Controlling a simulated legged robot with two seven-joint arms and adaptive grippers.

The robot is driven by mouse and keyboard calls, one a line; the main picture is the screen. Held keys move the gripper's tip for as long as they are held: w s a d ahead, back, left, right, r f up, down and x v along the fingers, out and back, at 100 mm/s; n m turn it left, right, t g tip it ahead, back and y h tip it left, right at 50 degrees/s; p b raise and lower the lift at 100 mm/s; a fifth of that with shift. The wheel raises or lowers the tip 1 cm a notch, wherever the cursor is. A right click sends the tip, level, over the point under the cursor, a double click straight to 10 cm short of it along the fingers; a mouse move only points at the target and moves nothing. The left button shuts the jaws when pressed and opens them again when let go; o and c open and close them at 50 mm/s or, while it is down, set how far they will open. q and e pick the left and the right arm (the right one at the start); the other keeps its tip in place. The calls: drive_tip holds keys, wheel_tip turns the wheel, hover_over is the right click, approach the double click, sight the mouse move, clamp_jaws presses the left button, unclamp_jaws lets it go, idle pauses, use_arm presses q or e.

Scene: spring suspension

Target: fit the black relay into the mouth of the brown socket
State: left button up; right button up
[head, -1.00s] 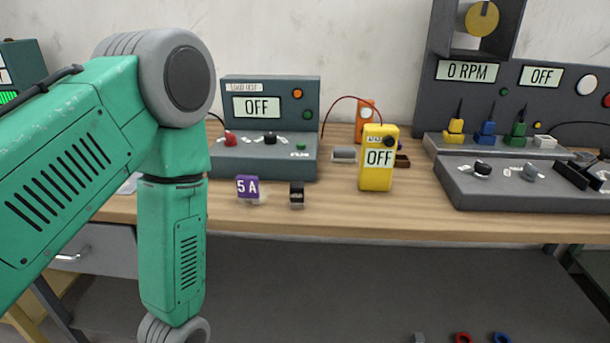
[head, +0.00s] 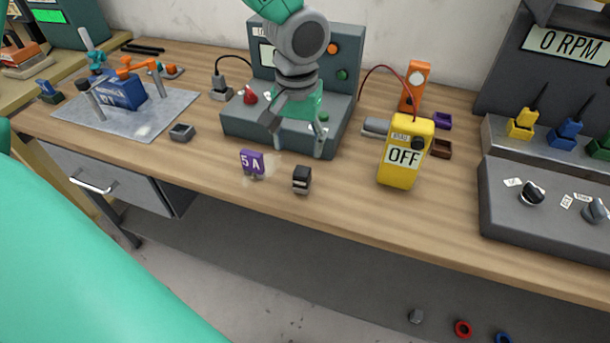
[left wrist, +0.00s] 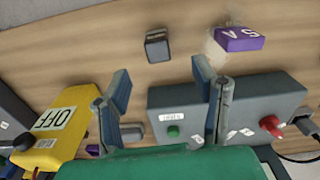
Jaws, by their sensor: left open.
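The black relay (head: 302,180), a small dark block with a pale lower part, stands near the table's front edge. It also shows in the left wrist view (left wrist: 158,46), beyond the fingertips. The brown socket (head: 440,149) sits behind and right of the yellow meter, partly hidden by it. My left gripper (head: 296,138) points down in front of the grey load tester, behind the relay and apart from it. Its two fingers are spread with nothing between them, as the left wrist view also shows (left wrist: 162,88). My right gripper is not in view.
A purple 5 A block (head: 252,162) stands just left of the relay. The yellow meter (head: 403,160) stands upright to the right. A purple socket (head: 441,121) lies behind the brown one. The grey load tester (head: 238,122) is close behind my gripper. Bare wood lies between relay and meter.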

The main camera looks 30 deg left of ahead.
sight(302, 170)
use_arm(q)
drive_tip(key=f, duration=0.3)
drive_tip(key=shift+w+a, duration=0.1)
drive_tip(key=shift+w, duration=0.15)
drive_tip(key=shift+s+f, duration=0.1)
drive_tip(key=shift+f, duration=0.35)
drive_tip(key=f, duration=0.4)
drive_tip(key=shift+w+d+f, duration=0.25)
drive_tip(key=shift+w+f, duration=0.1)
drive_tip(key=shift+s+a, duration=0.1)
drive_tip(key=c, duration=1.2)
